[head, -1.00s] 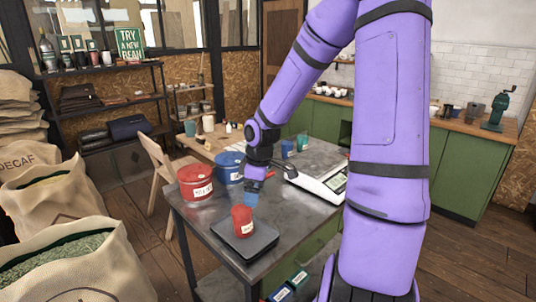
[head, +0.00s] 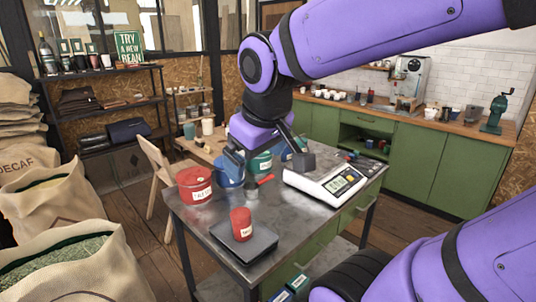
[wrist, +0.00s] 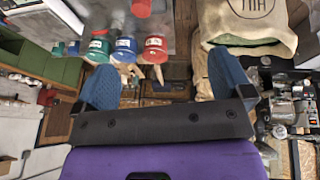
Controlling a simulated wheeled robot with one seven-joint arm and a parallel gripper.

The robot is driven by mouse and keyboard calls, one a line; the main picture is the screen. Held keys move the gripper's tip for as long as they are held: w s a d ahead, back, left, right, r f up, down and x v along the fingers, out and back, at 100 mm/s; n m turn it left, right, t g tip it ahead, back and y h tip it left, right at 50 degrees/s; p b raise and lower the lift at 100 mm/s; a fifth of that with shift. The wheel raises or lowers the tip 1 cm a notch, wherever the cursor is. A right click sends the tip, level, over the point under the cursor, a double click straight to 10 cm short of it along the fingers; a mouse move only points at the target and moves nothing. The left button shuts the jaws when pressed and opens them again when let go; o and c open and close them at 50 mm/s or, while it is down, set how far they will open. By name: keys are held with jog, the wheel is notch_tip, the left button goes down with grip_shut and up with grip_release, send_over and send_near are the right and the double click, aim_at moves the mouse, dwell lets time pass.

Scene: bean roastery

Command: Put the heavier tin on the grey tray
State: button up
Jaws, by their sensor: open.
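In the wrist view nothing is between the fingers. Label writing is too small to read.
A white scale (head: 315,186) with a lit display sits at the table's right; its reading is unclear. A small red-handled item (head: 265,180) lies by the blue tin. A wooden chair (head: 160,185) and bean sacks (head: 65,260) are at the left.

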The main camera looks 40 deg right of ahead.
jog(key=shift+m+t+y, duration=0.4)
jog(key=shift+m+y, duration=0.1)
jog(key=shift+y, duration=0.2)
jog(key=shift+s+a+r, duration=0.15)
jog(key=shift+s+r, duration=0.15)
jog(key=shift+s, duration=0.4)
jog(key=shift+s+a+r, duration=0.15)
jog(key=shift+s+r, duration=0.15)
jog(key=shift+s, duration=0.4)
jog(key=shift+s+a+r, duration=0.15)
jog(key=shift+s+r, duration=0.15)
jog(key=shift+s, duration=0.4)
